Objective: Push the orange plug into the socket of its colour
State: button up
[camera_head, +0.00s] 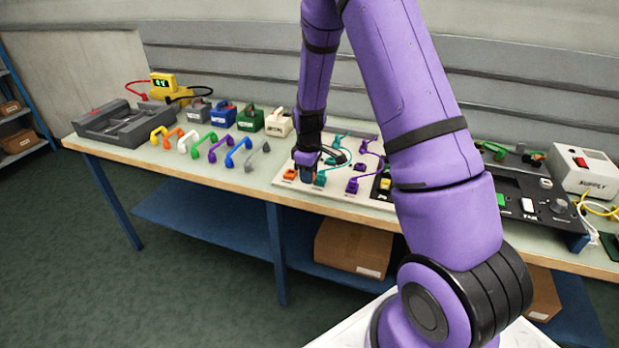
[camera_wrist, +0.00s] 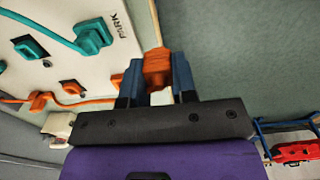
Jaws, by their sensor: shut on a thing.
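The orange plug (camera_wrist: 158,66) is between the two blue fingers of my gripper (camera_wrist: 156,84) in the wrist view, beside the edge of the white board (camera_wrist: 105,62). My gripper is shut on it. An orange cable (camera_wrist: 95,102) runs from an orange block (camera_wrist: 40,102) on the board towards my gripper. A dark opening with an orange edge (camera_wrist: 72,88), apparently the orange socket, shows on the board, apart from the plug. In the head view my gripper (camera_head: 308,176) is low at the board's left front, next to an orange piece (camera_head: 290,175); the held plug is mostly hidden there.
Teal plugs (camera_wrist: 92,38) with a teal cable and purple plugs (camera_head: 353,185) with purple cables are on the board. Several coloured handles (camera_head: 237,152) and boxes (camera_head: 250,120) stand to the left. A black panel (camera_head: 535,205) and white supply box (camera_head: 585,168) are at right.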

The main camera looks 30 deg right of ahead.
jog(key=w+d, duration=0.5)
jog(key=w, duration=0.6)
jog(key=w+d, duration=0.6)
jog(key=w, duration=0.5)
jog(key=shift+w, duration=0.2)
jog(key=shift+d+f, duration=0.1)
jog(key=shift+f, duration=2.15)
jog(key=shift+f, duration=0.95)
jog(key=o, duration=1.5)
jog(key=shift+r, duration=0.1)
jog(key=shift+r, duration=4.15)
